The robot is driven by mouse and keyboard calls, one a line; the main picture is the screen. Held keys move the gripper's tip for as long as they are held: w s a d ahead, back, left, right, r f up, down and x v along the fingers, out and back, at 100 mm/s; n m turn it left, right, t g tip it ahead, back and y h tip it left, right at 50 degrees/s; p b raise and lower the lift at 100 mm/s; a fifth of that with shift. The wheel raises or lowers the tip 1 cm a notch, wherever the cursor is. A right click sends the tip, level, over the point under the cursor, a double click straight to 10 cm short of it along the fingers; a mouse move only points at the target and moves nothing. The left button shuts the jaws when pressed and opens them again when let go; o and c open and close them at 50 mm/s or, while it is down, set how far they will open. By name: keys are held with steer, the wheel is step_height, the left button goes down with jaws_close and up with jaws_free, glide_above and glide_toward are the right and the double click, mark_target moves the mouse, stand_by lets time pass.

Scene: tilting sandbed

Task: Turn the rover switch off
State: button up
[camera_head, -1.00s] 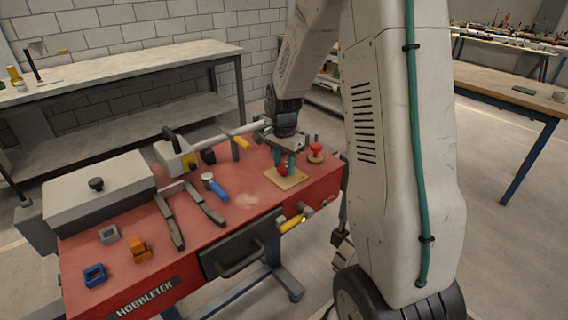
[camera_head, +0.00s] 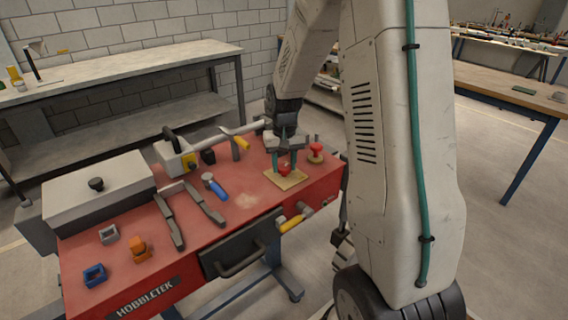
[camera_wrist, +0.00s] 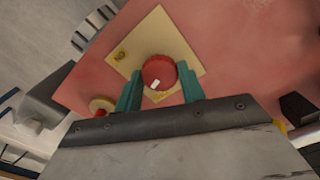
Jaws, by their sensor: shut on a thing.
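The rover switch appears to be a red round knob (camera_head: 284,169) on a square tan plate (camera_head: 294,182), at the right end of the red bench top. In the wrist view the red knob (camera_wrist: 160,70) has a white mark near its lower left edge, and the tan plate (camera_wrist: 190,48) has a small yellow label. My gripper (camera_head: 284,165) points down over the plate. Its green fingers are shut on the knob, one on each side, as the wrist view shows (camera_wrist: 158,78). The fingers cover parts of the knob's sides.
A red mushroom button (camera_head: 316,147) stands close by on the right. A blue-handled tool (camera_head: 215,187), black tongs-like bars (camera_head: 172,217) and a grey box (camera_head: 98,190) lie to the left. A drawer with a handle (camera_head: 240,258) is in the bench front.

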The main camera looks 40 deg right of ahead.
mark_target(284, 166)
steer(key=n, duration=0.5)
stand_by(0.7)
steer(key=o, duration=1)
steer(key=shift+c, duration=0.2)
steer(key=shift+r, duration=0.1)
step_height(284, 166, up, 8)
steer(key=shift+f, duration=0.15)
